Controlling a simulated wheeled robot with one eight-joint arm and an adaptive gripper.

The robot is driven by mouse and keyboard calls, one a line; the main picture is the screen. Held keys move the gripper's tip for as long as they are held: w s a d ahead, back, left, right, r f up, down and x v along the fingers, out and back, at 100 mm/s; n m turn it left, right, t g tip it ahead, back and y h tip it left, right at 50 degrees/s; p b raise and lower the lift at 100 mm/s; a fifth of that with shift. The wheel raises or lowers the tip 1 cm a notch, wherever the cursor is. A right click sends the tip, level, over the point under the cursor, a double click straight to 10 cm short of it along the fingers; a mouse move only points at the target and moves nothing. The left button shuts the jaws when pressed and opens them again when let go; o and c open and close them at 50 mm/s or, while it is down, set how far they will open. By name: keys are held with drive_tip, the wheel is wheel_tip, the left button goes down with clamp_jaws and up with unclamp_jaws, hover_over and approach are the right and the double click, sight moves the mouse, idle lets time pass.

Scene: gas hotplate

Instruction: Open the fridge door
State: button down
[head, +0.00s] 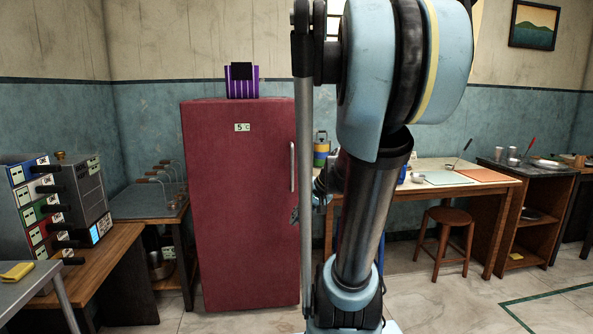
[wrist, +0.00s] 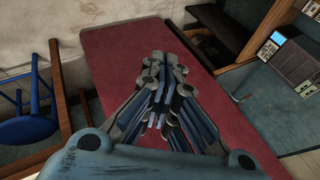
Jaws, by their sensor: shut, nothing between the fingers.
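The red fridge (head: 238,200) stands against the back wall in the head view, and its door looks closed. Its pale upright handle (head: 292,166) is on the right side of the door. Its red surface (wrist: 110,65) also fills the middle of the wrist view, behind my gripper (wrist: 170,98). My gripper is shut and empty, with its fingers drawn together.
A purple striped item (head: 242,82) sits on the fridge. A low table with a hotplate (head: 150,200) stands left of it, and a wooden table (head: 480,185) with a stool (head: 445,228) stands right. A blue stool (wrist: 28,128) shows in the wrist view. Floor in front is open.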

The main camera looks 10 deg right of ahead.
drive_tip(key=w+r+m+t+y, duration=0.2)
drive_tip(key=w+r, duration=0.1)
drive_tip(key=w, duration=0.8)
drive_tip(key=w+d+r+m+t+y, duration=0.1)
drive_tip(key=w+d+m+t+y, duration=0.2)
drive_tip(key=w+d, duration=0.55)
drive_tip(key=w+d+r+m+t, duration=0.25)
drive_tip(key=w+d+t, duration=0.25)
drive_tip(key=w, duration=0.7)
drive_tip(key=x, duration=0.9)
drive_tip(key=shift+w+a+f, duration=0.25)
drive_tip(key=shift+f, duration=0.25)
drive_tip(key=shift+m, duration=0.25)
